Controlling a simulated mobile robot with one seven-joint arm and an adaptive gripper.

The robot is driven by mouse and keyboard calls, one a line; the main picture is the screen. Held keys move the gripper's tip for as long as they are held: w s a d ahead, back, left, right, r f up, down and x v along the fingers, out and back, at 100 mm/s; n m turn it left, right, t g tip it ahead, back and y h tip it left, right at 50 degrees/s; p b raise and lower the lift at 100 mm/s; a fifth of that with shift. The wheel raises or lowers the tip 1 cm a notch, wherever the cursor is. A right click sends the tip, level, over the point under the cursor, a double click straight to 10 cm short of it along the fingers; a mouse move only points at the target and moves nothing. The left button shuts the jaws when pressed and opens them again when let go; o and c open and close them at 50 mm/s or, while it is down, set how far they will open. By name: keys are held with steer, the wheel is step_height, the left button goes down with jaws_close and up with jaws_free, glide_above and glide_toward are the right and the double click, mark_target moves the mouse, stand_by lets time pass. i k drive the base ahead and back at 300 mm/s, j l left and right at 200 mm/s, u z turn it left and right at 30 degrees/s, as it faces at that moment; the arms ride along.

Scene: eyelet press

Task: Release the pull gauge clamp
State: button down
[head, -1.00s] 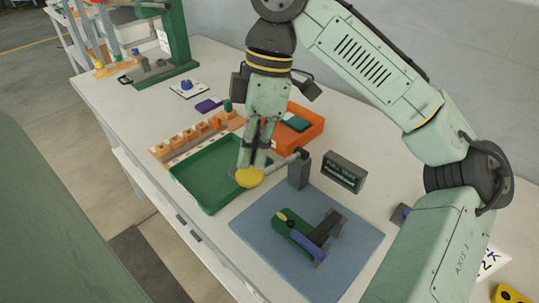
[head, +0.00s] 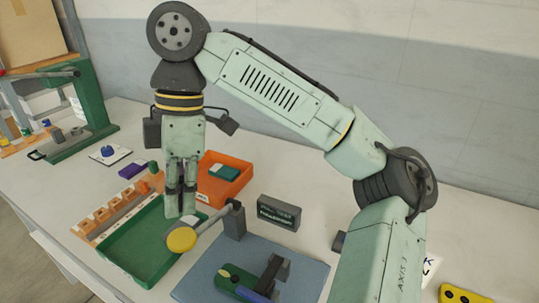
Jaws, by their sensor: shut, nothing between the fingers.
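A dark grey post (head: 235,222) stands at the back edge of the blue mat. A grey lever (head: 212,220) reaches from it down to the left and ends in a round yellow disc (head: 181,240). I take this to be the pull gauge clamp's handle; no label on it shows. My gripper (head: 181,214) points straight down with its fingers together and empty. Its tips appear just behind or above the yellow disc, with a small gap in the picture. Beside the post is a dark display box (head: 279,212) with small, unclear lettering.
A green tray (head: 133,262) lies below my gripper at left, beside a row of orange blocks (head: 103,214). An orange bin (head: 224,188) is behind. A green and dark tool (head: 240,278) rests on the blue mat (head: 306,268). A green press (head: 88,105) stands far left.

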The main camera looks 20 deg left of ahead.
mark_target(264, 286)
steer(key=k, duration=1)
